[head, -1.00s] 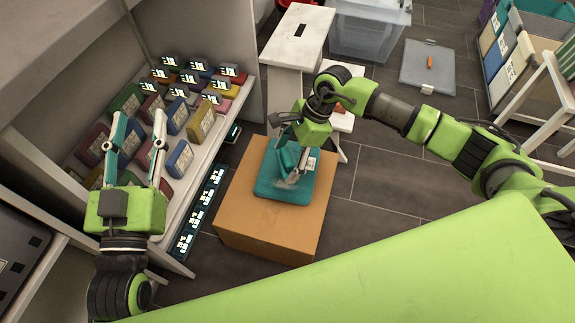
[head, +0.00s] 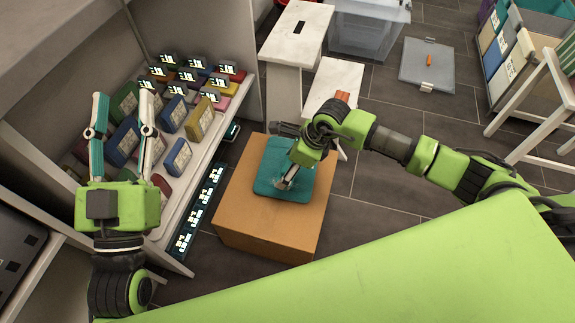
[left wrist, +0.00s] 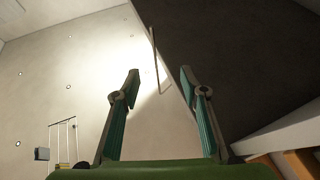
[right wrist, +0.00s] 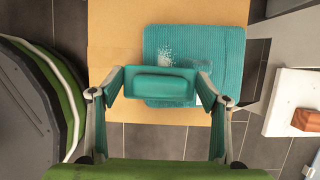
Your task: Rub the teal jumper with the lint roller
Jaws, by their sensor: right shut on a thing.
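The teal jumper (head: 270,178) lies folded flat on a cardboard box (head: 275,232). In the right wrist view the jumper (right wrist: 220,60) has a pale speckled patch near its upper left. My right gripper (head: 290,180) is over the jumper, shut on a teal block-like thing, seemingly the lint roller (right wrist: 163,85). Its underside is hidden, so I cannot tell whether it touches the cloth. My left gripper (head: 122,97) is open and empty, in front of the shelf; its spread fingers also show in the left wrist view (left wrist: 158,80).
A sloped shelf (head: 205,150) with several coloured packs stands at the left. Behind the box are a white stool (head: 295,35) and a lower white step (head: 330,78) with an orange block (head: 343,97). A clear bin (head: 370,35) and its lid (head: 425,60) lie beyond on tiled floor.

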